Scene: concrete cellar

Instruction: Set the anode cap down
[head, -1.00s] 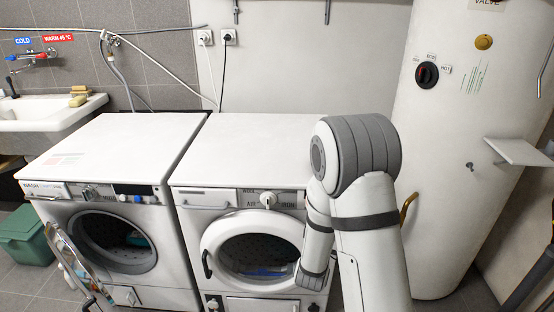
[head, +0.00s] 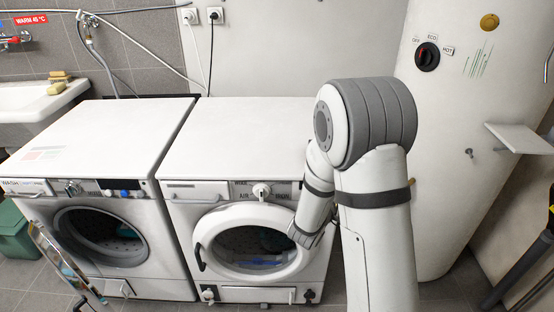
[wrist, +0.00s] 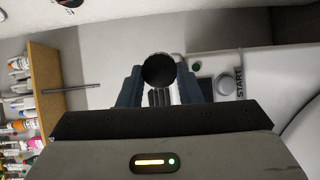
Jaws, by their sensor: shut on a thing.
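The anode cap (wrist: 158,69) shows in the wrist view as a dark, round-ended piece between the two blue-grey fingers. My gripper (wrist: 160,82) is shut on it, and the cap's round end faces up in the picture. In the head view my arm hangs in front of the right-hand machine and the heater, and the gripper and cap cannot be made out there. What lies directly under the cap is not clear.
Two white front-loaders, the left (head: 100,145) and right (head: 245,135), have clear tops. A white water heater (head: 450,170) with a small shelf (head: 520,138) stands right. The wrist view shows a wooden bottle rack (wrist: 47,85) and a START button (wrist: 226,85).

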